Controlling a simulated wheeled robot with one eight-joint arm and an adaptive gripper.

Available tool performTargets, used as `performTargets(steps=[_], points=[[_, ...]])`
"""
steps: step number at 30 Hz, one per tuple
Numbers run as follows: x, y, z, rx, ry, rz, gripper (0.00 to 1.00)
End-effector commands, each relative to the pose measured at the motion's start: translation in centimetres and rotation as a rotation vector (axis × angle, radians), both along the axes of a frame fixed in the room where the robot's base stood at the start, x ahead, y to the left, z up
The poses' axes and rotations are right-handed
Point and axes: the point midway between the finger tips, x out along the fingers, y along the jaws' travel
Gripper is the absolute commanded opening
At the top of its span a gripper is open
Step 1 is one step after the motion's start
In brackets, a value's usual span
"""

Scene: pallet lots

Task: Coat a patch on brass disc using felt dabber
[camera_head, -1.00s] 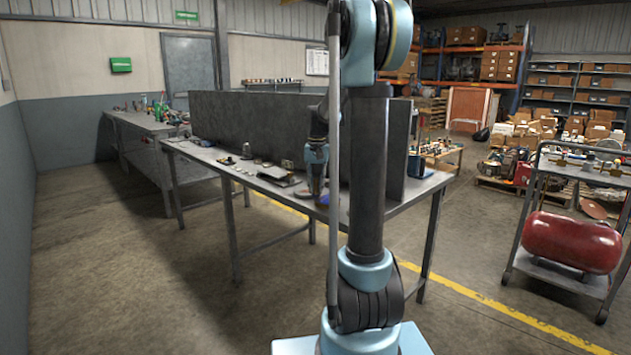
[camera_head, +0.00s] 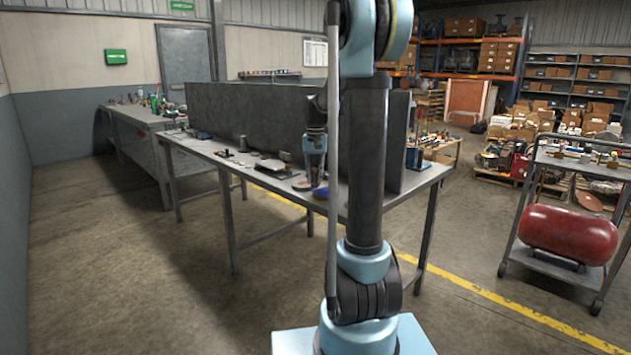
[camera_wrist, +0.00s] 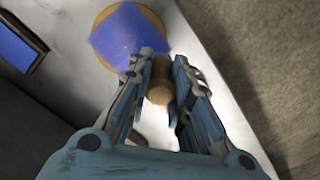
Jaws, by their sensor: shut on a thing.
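My gripper (camera_wrist: 160,68) is shut on the felt dabber (camera_wrist: 160,84), whose brown cylindrical handle shows between the fingers in the wrist view. The dabber's felt end is hidden. The brass disc (camera_wrist: 106,17) lies on the pale bench top beyond the fingertips, its rim showing above and below a broad blue patch (camera_wrist: 128,35). I cannot tell whether the dabber touches the disc. In the head view my gripper (camera_head: 317,178) is low over the bench, by a brownish disc and a small blue thing (camera_head: 321,193).
A dark-framed blue panel (camera_wrist: 20,35) is at the wrist view's upper left. The grey bench (camera_head: 262,184) has a tall dark back panel (camera_head: 262,115) and several small items left of my gripper. A cart with a red tank (camera_head: 568,235) stands right. Floor at left is clear.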

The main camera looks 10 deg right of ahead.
Motion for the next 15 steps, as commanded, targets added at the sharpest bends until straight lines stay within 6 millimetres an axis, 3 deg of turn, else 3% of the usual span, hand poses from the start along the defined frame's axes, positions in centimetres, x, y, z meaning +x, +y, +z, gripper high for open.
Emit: performTargets(steps=[15], points=[[-0.1, 0.2, 4.2, 0.0, 0.0, 0.003, 0.0]])
